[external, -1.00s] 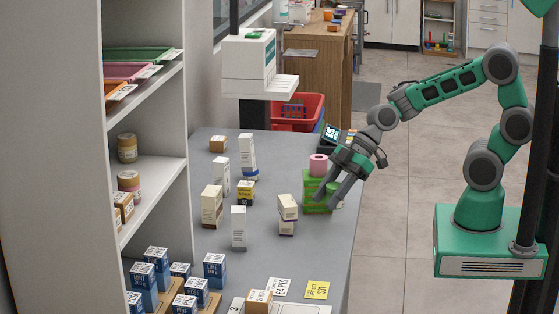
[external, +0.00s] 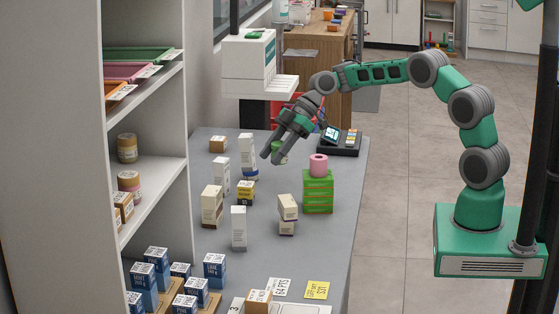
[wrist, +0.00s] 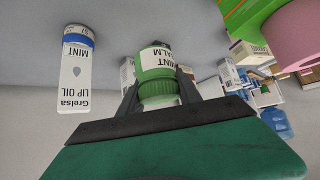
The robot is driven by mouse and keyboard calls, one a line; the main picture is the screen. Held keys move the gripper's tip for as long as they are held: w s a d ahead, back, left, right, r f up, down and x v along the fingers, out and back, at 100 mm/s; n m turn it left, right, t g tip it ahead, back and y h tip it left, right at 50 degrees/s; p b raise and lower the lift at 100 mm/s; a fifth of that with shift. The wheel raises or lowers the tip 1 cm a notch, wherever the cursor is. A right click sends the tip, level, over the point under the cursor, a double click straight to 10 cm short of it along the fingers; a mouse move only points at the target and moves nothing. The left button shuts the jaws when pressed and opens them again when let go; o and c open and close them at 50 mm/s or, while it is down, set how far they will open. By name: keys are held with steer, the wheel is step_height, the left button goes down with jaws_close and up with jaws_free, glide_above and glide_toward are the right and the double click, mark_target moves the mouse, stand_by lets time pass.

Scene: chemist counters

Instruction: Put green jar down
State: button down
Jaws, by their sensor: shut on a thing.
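In the external view my gripper (external: 275,158) reaches over the back part of the grey counter (external: 262,262). Part of the green jar (external: 280,148) shows between the fingers there. The jar appears held above the counter; the exact gap underneath is hard to judge.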

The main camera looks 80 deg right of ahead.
step_height(320, 180, down, 9)
steer(key=shift+f, duration=0.1)
steer(key=shift+f, duration=0.2)
steer(key=c, duration=0.8)
jaws_free()
steer(key=shift+r, duration=0.1)
steer(key=shift+c, duration=0.2)
steer(key=shift+r, duration=0.2)
steer(key=v, duration=1.2)
